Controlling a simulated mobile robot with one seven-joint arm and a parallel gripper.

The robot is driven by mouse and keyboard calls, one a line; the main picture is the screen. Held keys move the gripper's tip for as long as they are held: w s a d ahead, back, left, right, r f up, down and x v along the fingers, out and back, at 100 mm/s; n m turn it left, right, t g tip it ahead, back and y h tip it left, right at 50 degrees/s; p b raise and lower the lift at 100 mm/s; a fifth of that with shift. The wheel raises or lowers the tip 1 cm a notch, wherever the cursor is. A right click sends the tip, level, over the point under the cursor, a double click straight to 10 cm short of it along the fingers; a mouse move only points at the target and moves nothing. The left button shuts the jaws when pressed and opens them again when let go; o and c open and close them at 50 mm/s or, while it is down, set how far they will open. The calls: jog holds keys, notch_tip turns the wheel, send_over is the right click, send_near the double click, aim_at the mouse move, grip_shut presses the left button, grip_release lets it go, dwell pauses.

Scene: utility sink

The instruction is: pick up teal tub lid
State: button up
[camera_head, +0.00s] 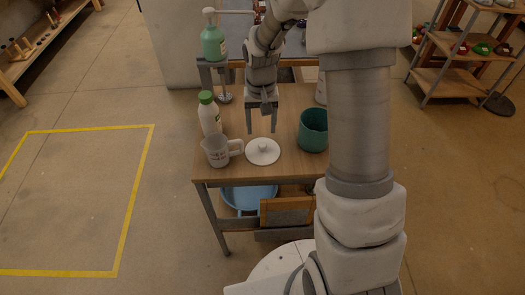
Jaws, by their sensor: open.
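A round white lid (263,158) with a small knob on top lies flat near the front of the wooden table, and looks like the lid of the teal tub. The teal tub (313,139) stands upright and open to its right, partly behind my arm. My gripper (262,131) points down with two fingers apart and nothing between them. In the picture it is just above and behind the lid's knob. I cannot tell the exact height gap.
A clear measuring jug (217,154) stands just left of the lid, with a green-capped white bottle (209,117) behind it. A green pump bottle (212,42) stands higher at the back left. A blue basin (249,194) sits under the table (285,168).

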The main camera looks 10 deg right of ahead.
aim_at(262, 144)
jog(key=f, duration=0.3)
jog(key=f+b, duration=0.1)
jog(key=f, duration=0.2)
jog(key=shift+s+d+f, duration=0.15)
jog(key=shift+s+f, duration=0.05)
jog(key=shift+f, duration=0.05)
grip_shut()
